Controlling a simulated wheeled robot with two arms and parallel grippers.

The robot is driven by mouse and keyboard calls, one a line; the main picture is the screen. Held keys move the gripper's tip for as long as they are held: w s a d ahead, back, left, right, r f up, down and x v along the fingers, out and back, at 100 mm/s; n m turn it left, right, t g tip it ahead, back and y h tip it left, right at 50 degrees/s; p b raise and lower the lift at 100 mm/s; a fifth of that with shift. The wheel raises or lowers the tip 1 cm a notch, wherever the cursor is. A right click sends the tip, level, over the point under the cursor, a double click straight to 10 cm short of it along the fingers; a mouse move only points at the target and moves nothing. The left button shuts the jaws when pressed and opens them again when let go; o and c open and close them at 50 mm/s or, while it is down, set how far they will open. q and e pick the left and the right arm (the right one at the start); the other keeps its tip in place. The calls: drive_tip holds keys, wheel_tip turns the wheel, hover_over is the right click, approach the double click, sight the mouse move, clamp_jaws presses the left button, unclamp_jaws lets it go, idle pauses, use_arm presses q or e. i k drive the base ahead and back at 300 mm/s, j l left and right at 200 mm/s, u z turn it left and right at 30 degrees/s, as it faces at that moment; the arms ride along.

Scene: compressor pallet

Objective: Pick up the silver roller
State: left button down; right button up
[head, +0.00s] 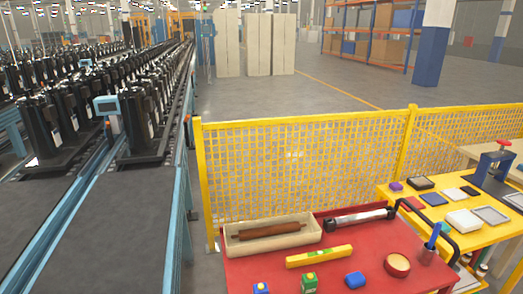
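The silver roller (357,220) lies on the red table (250,271) near its back edge. It is a silver cylinder with black ends, set roughly crosswise and tilted slightly up to the right. It is just right of a cream tray (240,247). Neither of my grippers shows in the head view.
The tray holds a brown rolling-pin-like object (270,231). A yellow level (319,256), a blue item (355,280), a round brown bowl (397,265) and small yellow-topped items lie in front. A yellow mesh fence (300,170) stands behind. A yellow table (455,205) with parts is at right.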

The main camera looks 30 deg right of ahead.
sight(341, 221)
drive_tip(key=z, duration=1.6)
